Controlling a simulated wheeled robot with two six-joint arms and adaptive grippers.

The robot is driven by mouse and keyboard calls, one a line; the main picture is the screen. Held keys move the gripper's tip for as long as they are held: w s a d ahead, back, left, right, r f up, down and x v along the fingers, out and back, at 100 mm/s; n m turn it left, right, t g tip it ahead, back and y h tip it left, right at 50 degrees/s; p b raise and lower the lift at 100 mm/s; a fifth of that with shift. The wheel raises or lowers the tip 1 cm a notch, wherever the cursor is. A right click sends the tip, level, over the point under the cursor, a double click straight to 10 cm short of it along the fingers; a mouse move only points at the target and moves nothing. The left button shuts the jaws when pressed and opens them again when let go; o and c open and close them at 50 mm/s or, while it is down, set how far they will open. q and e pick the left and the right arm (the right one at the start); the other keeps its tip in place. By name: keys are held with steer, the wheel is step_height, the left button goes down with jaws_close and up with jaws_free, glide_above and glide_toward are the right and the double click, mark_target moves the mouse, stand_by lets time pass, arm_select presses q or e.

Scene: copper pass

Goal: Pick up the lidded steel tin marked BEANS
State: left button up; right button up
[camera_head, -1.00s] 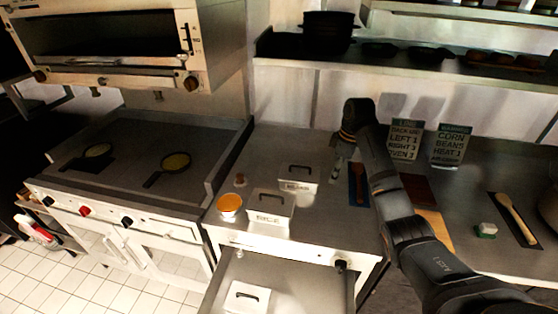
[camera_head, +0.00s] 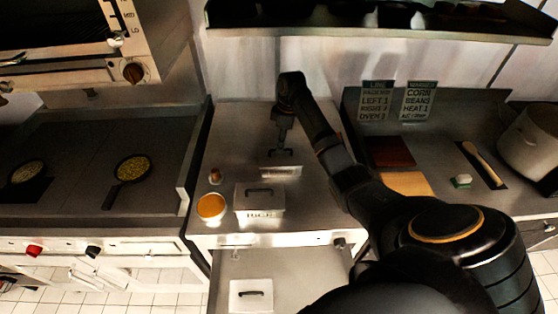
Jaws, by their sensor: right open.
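The steel tin marked BEANS (camera_head: 281,172) stands on the steel counter behind the RICE tin. Its front face shows as a bright strip, and its lid and handle are partly covered by my right gripper. My right gripper (camera_head: 282,153) points down over the tin's top with its fingers apart. I cannot tell whether the fingers touch the lid handle. The lidded tin marked RICE (camera_head: 259,210) stands just in front, with a dark handle on its lid. My left gripper is not in view.
An orange-filled bowl (camera_head: 211,206) and a small brown-topped shaker (camera_head: 215,176) stand left of the tins. Another lidded tin (camera_head: 250,296) sits lower, in the open drawer (camera_head: 308,270). Pans (camera_head: 132,169) stand on the griddle at left. Signs (camera_head: 418,100) stand at back right.

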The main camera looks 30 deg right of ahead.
mark_target(280, 158)
steer(key=shift+w+f+p, duration=0.1)
steer(key=shift+f+p, duration=0.75)
steer(key=shift+f, duration=0.1)
step_height(280, 158, down, 3)
steer(key=shift+w+r, duration=0.1)
steer(key=shift+w, duration=0.1)
steer(key=c, duration=0.7)
jaws_close()
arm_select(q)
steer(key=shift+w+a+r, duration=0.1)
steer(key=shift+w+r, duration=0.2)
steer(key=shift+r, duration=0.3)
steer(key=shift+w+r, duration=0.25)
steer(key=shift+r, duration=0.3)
